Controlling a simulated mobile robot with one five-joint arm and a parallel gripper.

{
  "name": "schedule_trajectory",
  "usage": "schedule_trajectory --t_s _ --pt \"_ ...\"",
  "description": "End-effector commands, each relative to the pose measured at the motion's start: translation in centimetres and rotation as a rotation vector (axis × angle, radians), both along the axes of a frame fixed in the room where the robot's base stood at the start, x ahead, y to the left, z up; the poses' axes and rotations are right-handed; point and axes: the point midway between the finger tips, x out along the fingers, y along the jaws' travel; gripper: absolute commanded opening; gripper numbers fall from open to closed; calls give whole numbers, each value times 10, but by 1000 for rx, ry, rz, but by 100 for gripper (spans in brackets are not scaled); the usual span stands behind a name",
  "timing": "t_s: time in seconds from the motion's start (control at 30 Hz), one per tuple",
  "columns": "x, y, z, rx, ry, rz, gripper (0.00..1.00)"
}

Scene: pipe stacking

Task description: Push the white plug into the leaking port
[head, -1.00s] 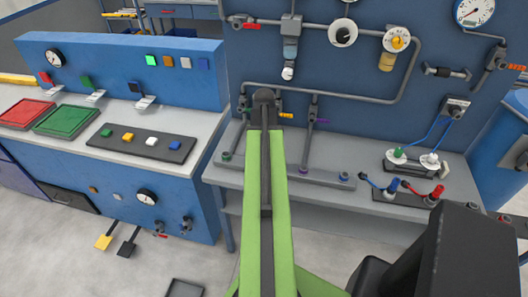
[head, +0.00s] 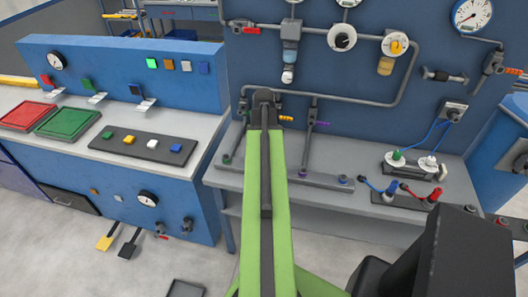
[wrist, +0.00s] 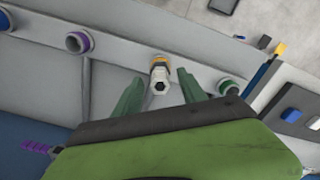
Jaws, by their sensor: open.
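In the wrist view a white plug (wrist: 160,78) with a hexagonal hollow stands at a yellow-ringed port (wrist: 159,60) on a grey rail. I cannot tell how deep the plug sits, and no leak shows. My gripper (wrist: 159,76) is open, its two green fingers on either side of the plug with gaps to both. Purple (wrist: 78,43), blue (wrist: 20,22) and green (wrist: 228,87) ringed ports line the same rail. In the head view my arm hides the plug, the yellow port and the gripper fingers.
In the head view the rail (head: 320,180) lies on the grey bench below wall pipes (head: 350,98). Valve handles (head: 286,118) stand close to my wrist. Hoses and connectors (head: 385,190) are at the right. A button strip (head: 142,143) lies on the left bench.

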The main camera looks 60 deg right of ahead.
Motion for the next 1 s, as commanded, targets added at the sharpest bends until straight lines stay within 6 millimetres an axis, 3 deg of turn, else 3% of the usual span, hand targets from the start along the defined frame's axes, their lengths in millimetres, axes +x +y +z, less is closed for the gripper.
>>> schedule_trajectory --t_s 0.03,0.6,0.77,1.0 --pt "0 0 17 0 0 0 49" --pt "-1 0 143 0 0 0 49" --pt "-1 0 159 0 0 0 49" --pt "-1 0 157 0 0 0 49"
